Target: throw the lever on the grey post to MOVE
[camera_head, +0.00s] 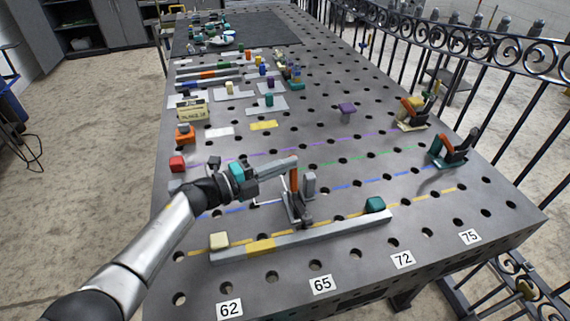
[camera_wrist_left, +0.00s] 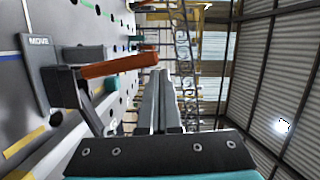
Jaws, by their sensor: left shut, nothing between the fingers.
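A lever with an orange handle (camera_head: 293,181) stands roughly upright on a small grey post (camera_head: 297,211) on the perforated table. The orange handle also shows in the left wrist view (camera_wrist_left: 118,66), rising from a dark bracket (camera_wrist_left: 70,92). A grey plate marked MOVE (camera_wrist_left: 38,62) is beside the bracket; it shows in the head view too (camera_head: 309,184). My left gripper (camera_head: 294,163) is shut and empty, with its fingertips close to the handle's top. In the wrist view the fingers (camera_wrist_left: 162,80) lie beside the handle; I cannot tell whether they touch it.
A long grey bar (camera_head: 320,231) with a cream block (camera_head: 220,241) and a teal block (camera_head: 375,204) lies in front of the post. Two similar levers stand at the right (camera_head: 455,150) (camera_head: 413,112). A black scroll fence (camera_head: 480,50) runs along the right side.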

